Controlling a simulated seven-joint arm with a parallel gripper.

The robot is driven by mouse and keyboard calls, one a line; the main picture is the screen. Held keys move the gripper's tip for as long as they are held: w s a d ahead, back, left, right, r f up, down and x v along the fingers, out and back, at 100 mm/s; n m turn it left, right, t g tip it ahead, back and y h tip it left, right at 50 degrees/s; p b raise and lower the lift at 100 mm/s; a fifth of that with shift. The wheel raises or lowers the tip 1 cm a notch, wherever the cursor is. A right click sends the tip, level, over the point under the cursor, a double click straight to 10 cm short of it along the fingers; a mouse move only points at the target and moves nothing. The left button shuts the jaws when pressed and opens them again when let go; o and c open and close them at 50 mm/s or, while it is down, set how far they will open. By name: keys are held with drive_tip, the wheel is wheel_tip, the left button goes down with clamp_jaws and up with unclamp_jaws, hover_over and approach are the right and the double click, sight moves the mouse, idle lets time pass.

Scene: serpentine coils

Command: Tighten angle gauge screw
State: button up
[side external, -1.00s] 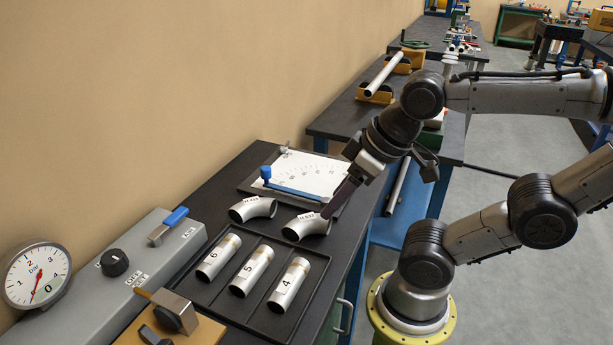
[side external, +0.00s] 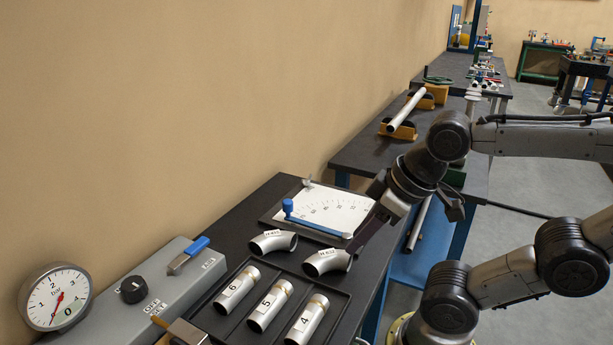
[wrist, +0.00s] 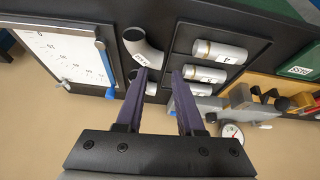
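The angle gauge is a white plate with a printed scale (side external: 335,208) on a dark base, behind the pipe elbows. A blue arm (side external: 318,228) lies along its near edge, with an upright blue knob (side external: 287,206) at its left end. A small metal screw (side external: 307,182) stands at the plate's far left corner. In the wrist view the scale plate (wrist: 60,50) is at upper left, with the blue knob (wrist: 110,92) left of the fingers. My gripper (wrist: 160,72) is open and empty, its purple fingers pointing down beside the right pipe elbow (side external: 326,262); contact cannot be told.
A second elbow (side external: 272,242) lies left of the first. A black tray (side external: 345,298) holds three numbered cylinders. A grey box with a blue lever (side external: 188,255) and a pressure dial (side external: 56,297) stand at the left. A pipe on yellow supports (side external: 405,112) lies on the far bench.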

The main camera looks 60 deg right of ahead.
drive_tip(key=w+d+r+n+g, duration=0.1)
drive_tip(key=w+d+r+n, duration=0.3)
drive_tip(key=w+r+n, duration=0.35)
drive_tip(key=w+d+r+n+g, duration=0.1)
drive_tip(key=w+d+r+n, duration=0.2)
drive_tip(key=w+r+n, duration=0.5)
drive_tip(key=g, duration=0.4)
hover_over(307, 180)
wheel_tip(307, 180, down, 10)
drive_tip(key=f, duration=1.3)
drive_tip(key=shift+w+f, duration=0.2)
drive_tip(key=shift+f, duration=0.15)
